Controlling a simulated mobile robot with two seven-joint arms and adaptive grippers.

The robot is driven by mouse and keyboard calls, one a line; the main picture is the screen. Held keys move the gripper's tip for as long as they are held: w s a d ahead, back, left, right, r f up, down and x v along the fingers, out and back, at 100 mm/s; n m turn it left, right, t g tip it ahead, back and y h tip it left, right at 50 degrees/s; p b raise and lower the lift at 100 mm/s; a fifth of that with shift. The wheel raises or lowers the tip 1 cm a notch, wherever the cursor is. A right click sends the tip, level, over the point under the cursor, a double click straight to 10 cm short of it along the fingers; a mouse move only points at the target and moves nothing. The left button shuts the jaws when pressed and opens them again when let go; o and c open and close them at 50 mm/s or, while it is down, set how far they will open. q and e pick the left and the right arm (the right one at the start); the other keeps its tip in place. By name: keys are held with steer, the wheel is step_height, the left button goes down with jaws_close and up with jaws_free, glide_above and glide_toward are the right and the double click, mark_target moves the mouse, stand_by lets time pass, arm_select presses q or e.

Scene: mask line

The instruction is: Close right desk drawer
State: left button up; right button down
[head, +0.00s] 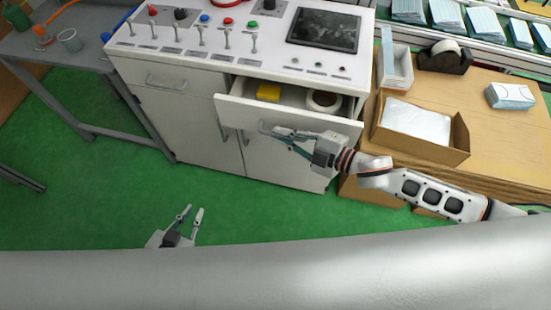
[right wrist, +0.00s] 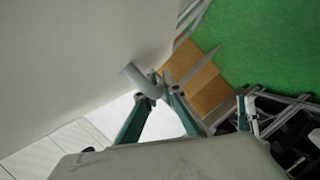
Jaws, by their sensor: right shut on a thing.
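The right desk drawer (head: 290,115) is pulled out from the white control desk (head: 180,115). A yellow block (head: 268,92) and a roll of tape (head: 323,101) lie inside it. My right gripper (head: 268,131) is at the drawer front, shut on the drawer handle. The grey handle (right wrist: 138,79) also shows between the finger ends in the right wrist view, against the pale drawer front. My left gripper (head: 193,213) is open and empty, low over the green floor, away from the desk.
The left drawer (head: 170,82) is shut. A wooden table (head: 485,125) on the right bears an open cardboard box (head: 415,128), a tape dispenser (head: 446,55) and a box of masks (head: 510,96). A grey table (head: 60,65) stands at left. The green floor (head: 90,205) in front is clear.

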steer(key=w+d, duration=0.1)
steer(key=w, duration=0.2)
steer(key=w+d, duration=0.1)
steer(key=w, duration=0.5)
steer(key=shift+d, duration=0.4)
steer(key=shift+r, duration=0.15)
steer(key=shift+w+d, duration=0.1)
steer(key=shift+w, duration=0.05)
steer(key=c, duration=2.4)
jaws_free()
steer(key=shift+c, duration=0.2)
steer(key=shift+d, duration=0.1)
steer(key=v, duration=1.1)
steer(key=shift+s+d, duration=0.2)
steer(key=shift+s, duration=0.15)
